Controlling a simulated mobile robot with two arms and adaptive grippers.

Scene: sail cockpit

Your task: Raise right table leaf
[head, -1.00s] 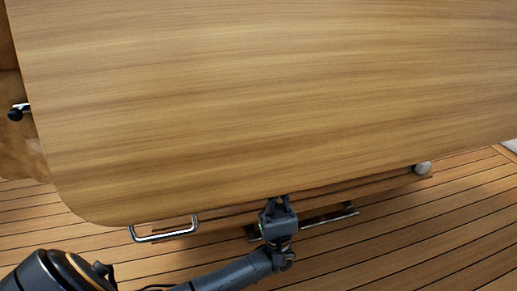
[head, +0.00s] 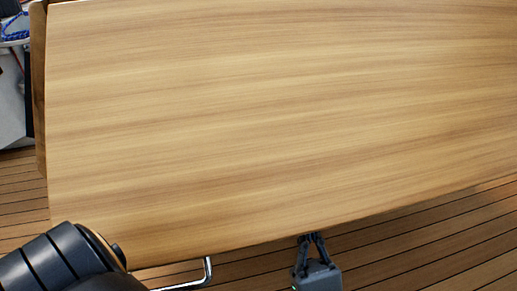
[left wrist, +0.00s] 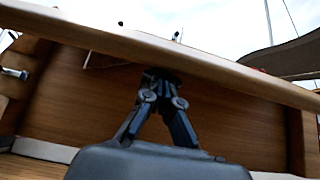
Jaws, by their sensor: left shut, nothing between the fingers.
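The table leaf (head: 270,120) is a broad light wooden panel that fills most of the head view. Its near edge slants up to the right. My left gripper (head: 307,238) is at this near edge, its fingers together and empty. In the left wrist view the fingertips (left wrist: 161,76) are right at the lower side of the leaf's pale edge (left wrist: 215,70), which runs across above them. Whether they press on it I cannot tell. My right gripper is not in view.
A metal handle (head: 195,275) shows below the leaf's near edge, left of my left gripper. Slatted wooden deck (head: 430,250) lies below and to the right. Blue rope (head: 14,38) and equipment are at the upper left. A wooden wall (left wrist: 100,100) stands beyond the gripper.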

